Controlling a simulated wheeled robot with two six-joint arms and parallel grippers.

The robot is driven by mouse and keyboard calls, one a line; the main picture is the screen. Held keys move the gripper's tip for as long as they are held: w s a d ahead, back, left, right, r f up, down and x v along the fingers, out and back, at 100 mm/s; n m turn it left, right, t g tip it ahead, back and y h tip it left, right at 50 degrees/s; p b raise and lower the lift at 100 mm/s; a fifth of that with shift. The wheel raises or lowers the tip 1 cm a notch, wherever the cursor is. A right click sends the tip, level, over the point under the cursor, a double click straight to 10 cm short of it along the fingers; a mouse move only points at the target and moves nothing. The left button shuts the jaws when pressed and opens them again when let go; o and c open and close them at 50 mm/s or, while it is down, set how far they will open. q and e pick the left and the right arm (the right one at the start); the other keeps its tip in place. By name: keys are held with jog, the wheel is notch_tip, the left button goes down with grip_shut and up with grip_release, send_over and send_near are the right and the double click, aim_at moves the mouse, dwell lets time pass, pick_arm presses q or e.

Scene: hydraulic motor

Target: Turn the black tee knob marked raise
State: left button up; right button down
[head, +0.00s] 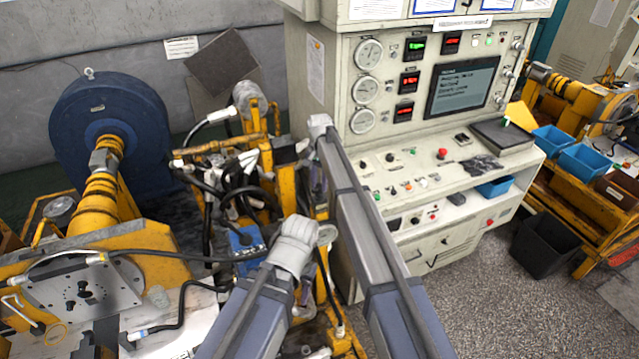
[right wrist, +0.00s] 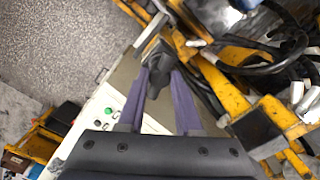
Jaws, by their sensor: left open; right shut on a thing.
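In the right wrist view the two purple-grey fingers of my right gripper (right wrist: 164,80) reach up from the bottom. A black tee knob (right wrist: 157,78) lies between them, and the gripper is shut on it. The knob sits before a grey-brown panel; its raise marking cannot be read. In the head view my right gripper (head: 317,178) hangs below its wrist, beside the hoses, and its arm hides the knob. My left gripper (head: 304,288) is lower, open, near the yellow frame; its fingertips are largely hidden by its arm.
The white control console (head: 420,175) with gauges stands right of my right arm. The yellow rig (head: 150,235) with hoses, a blue block (head: 246,241) and a blue motor housing (head: 110,115) fills the left. A black bin (head: 545,243) and open floor (head: 480,285) lie to the right.

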aim_at(319, 185)
jog(key=shift+m, duration=1)
jog(key=c, duration=0.6)
grip_release()
jog(key=shift+r, duration=0.1)
notch_tip(319, 185, up, 8)
jog(key=p, duration=0.8)
jog(key=shift+f, duration=0.2)
